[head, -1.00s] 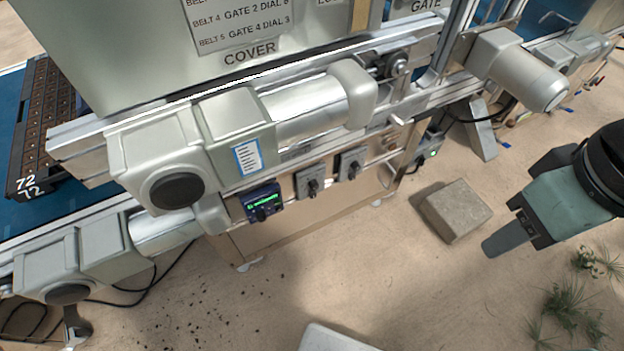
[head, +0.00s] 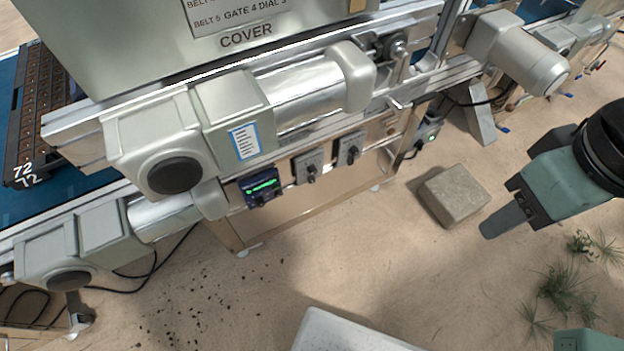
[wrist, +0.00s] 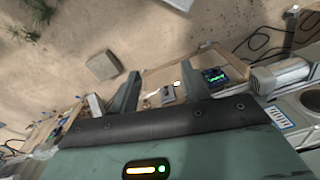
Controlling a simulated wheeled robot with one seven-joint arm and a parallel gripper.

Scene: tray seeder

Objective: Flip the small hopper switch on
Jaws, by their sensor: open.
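Two grey switch boxes with dark knobs, a left one (head: 308,166) and a right one (head: 350,148), sit on the machine's side rail in the head view. Their labels are too small to read, so I cannot tell which is the hopper switch or how its knob is set. A dark controller with a green display (head: 260,187) is left of them; it also shows in the wrist view (wrist: 216,77). My gripper (head: 490,230) is at the right, clear of the machine. In the wrist view its fingers (wrist: 160,84) are apart and empty, with a switch box seen between them in the distance.
A stone-like block (head: 453,195) lies on the floor between the machine and my gripper. Grey motors (head: 515,55) stick out from the machine. A small box with a green light (head: 428,135) is farther right. Plants (head: 565,285) stand at lower right. Cables lie on the floor at left.

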